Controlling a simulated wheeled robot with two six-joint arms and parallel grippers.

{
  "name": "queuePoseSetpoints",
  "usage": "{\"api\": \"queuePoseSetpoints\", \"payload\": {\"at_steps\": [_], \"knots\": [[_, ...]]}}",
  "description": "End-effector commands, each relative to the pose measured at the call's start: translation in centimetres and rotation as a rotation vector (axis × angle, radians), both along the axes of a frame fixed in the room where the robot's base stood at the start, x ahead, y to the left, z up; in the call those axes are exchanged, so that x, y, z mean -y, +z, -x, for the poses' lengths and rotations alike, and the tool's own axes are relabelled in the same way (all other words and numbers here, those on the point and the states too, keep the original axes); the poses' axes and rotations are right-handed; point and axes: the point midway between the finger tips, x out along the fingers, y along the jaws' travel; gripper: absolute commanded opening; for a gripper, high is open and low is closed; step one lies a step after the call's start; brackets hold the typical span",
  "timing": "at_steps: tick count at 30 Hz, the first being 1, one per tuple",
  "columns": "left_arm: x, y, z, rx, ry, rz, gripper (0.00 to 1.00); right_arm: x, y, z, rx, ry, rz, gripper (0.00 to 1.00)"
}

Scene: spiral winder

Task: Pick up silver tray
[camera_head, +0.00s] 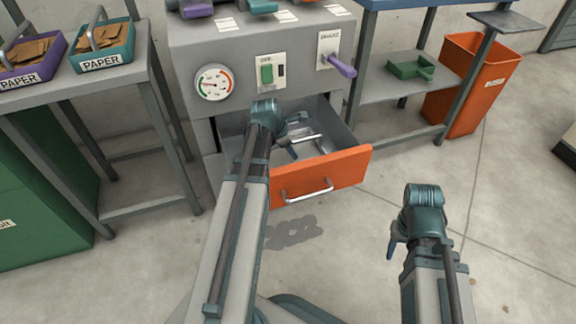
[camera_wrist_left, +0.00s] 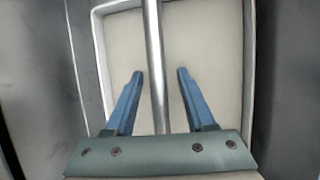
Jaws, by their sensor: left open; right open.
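The silver tray (camera_head: 324,146) lies inside the open drawer of the grey machine. It is partly hidden by my left arm. In the left wrist view the tray (camera_wrist_left: 218,50) fills most of the picture, with a pale floor, a raised light rim and a silver handle bar (camera_wrist_left: 155,60) running over it. My left gripper (camera_head: 293,135) is down at the drawer over the tray. Its two blue fingers (camera_wrist_left: 160,74) are open, one on each side of the bar, with gaps to it. My right gripper (camera_head: 393,243) is open and empty over the floor, right of the drawer.
The orange drawer front (camera_head: 320,177) sticks out from the grey machine (camera_head: 240,50), with drawer walls close around my left gripper. A side table (camera_head: 150,75) with paper bins stands left. A shelf with a green tray (camera_head: 408,67) and an orange bin (camera_head: 468,80) stand right.

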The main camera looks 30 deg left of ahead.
Motion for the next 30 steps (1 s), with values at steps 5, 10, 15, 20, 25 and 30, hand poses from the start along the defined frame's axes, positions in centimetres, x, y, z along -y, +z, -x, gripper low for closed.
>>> {"api": "queuePoseSetpoints", "payload": {"at_steps": [5,10,15,20,25,30], "knots": [[0.06,-0.35,-0.17,0.0,0.001,0.0,0.55,0.0,-0.34,0.0,0.0,-0.001,0.0,0.5],[0.05,-0.31,-0.16,0.0,0.001,0.0,0.42,0.0,-0.31,0.01,0.0,-0.001,0.0,0.5],[0.04,-0.3,-0.15,0.0,0.001,0.0,0.11,0.0,-0.31,0.01,0.0,-0.001,0.0,0.5],[0.04,-0.32,-0.14,0.0,0.001,0.0,0.0,0.0,-0.31,0.01,0.0,-0.001,0.0,0.5],[0.04,-0.29,-0.15,0.001,0.001,0.001,0.0,0.0,-0.29,0.01,0.0,-0.001,0.0,0.5],[0.05,-0.26,-0.15,0.001,0.001,0.001,0.0,0.01,-0.26,0.0,0.0,-0.001,0.0,0.5]]}}
